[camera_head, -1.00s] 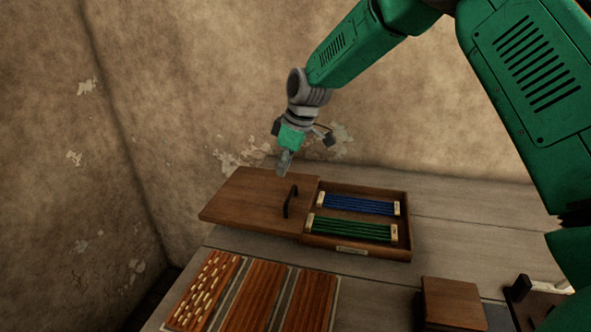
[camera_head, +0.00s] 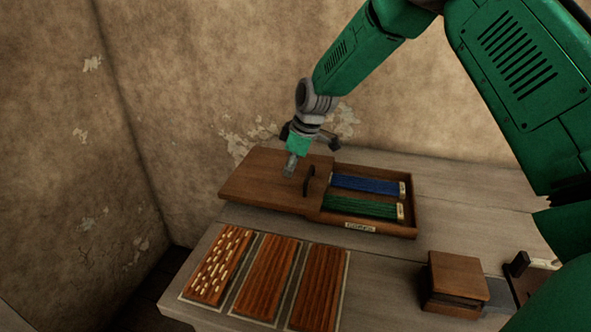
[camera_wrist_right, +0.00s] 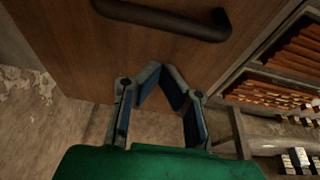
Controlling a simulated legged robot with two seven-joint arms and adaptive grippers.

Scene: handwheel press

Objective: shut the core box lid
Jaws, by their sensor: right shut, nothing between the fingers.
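The core box (camera_head: 412,228) is a wooden tray on the bench, holding blue rods (camera_head: 365,185) and green rods (camera_head: 360,207). Its flat wooden lid (camera_head: 262,190) covers the left part and sticks out to the left; the right part is open. A dark bar handle (camera_head: 308,181) stands near the lid's right edge, and it also shows in the right wrist view (camera_wrist_right: 165,18). My right gripper (camera_head: 289,168) is shut and empty, pointing down over the lid, just left of the handle. In the right wrist view its fingertips (camera_wrist_right: 157,68) show apart from the handle. My left gripper is out of view.
Three wooden panels (camera_head: 267,278) lie in front of the box, the left one with pale pieces. A small wooden block-like box (camera_head: 456,278) stands at the front right. The wall is close behind the bench. Bare bench lies right of the core box.

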